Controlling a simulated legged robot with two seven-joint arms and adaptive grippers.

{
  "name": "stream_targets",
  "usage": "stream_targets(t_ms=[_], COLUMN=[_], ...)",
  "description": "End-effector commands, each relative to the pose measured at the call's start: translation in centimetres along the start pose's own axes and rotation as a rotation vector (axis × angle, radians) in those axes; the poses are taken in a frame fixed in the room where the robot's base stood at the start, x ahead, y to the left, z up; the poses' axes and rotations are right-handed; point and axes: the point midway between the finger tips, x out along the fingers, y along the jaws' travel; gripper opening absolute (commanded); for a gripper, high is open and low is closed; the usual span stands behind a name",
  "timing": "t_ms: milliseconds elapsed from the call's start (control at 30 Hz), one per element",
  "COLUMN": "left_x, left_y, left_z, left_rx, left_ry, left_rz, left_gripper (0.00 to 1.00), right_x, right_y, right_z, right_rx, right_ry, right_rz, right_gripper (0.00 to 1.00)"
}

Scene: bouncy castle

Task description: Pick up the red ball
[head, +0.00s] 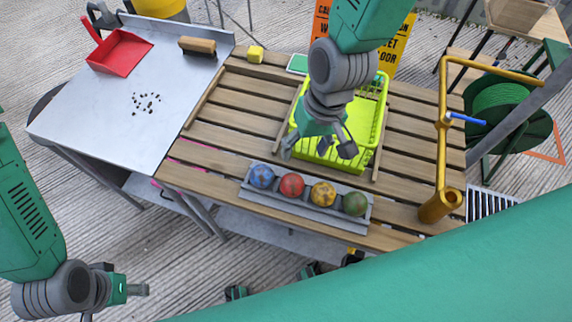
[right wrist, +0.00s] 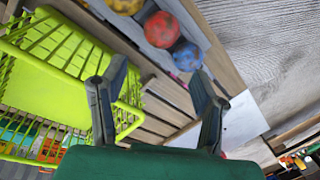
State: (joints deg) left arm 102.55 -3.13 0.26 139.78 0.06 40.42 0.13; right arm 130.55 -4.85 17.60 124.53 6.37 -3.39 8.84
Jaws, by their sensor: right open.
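The red ball (head: 292,185) sits in a grey tray (head: 300,210) near the front of the slatted wooden table. It is second from the left, between a blue ball (head: 261,175) and a yellow ball (head: 323,194); a green ball (head: 355,203) is at the right end. In the right wrist view the red ball (right wrist: 162,30) is at the top, beyond the fingers. My right gripper (head: 318,150) is open and empty, above the table behind the balls and over the basket's near side. My left gripper (head: 140,290) is low at the left, away from the table; its jaw opening is unclear.
A lime-green basket (head: 375,112) stands behind the balls. A yellow pipe post (head: 442,130) with a blue handle rises at the table's right. A metal table (head: 90,90) at the left bears a red dustpan (head: 120,52), a brush (head: 197,45) and dark crumbs.

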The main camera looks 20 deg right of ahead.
Motion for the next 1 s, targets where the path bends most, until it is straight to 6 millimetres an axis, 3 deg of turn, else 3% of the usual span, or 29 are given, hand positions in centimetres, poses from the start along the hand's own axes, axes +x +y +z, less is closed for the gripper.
stream_targets(t_ms=[300, 567, 833, 1000], left_x=[0.2, 0.2, -0.2, -0.2], left_y=[0.0, 0.0, 0.0, 0.0], left_z=[0.2, 0.1, 0.1, 0.1], left_rx=[0.000, 0.000, 0.000, 0.000], left_ry=[-0.003, -0.002, -0.002, -0.002], left_rz=[0.000, 0.000, 0.000, 0.000], left_gripper=[0.40, 0.40, 0.40, 0.40], right_x=[6.3, 8.2, 12.1, 12.9], right_y=[0.1, 0.0, -0.1, -0.1], right_z=[-0.1, 0.1, 0.5, 0.4], right_rx=[0.001, 0.000, 0.000, 0.000], right_ry=[-0.006, -0.004, -0.005, -0.003], right_rz=[0.001, 0.001, 0.000, 0.000], right_gripper=[0.55, 0.55, 0.55, 0.55])
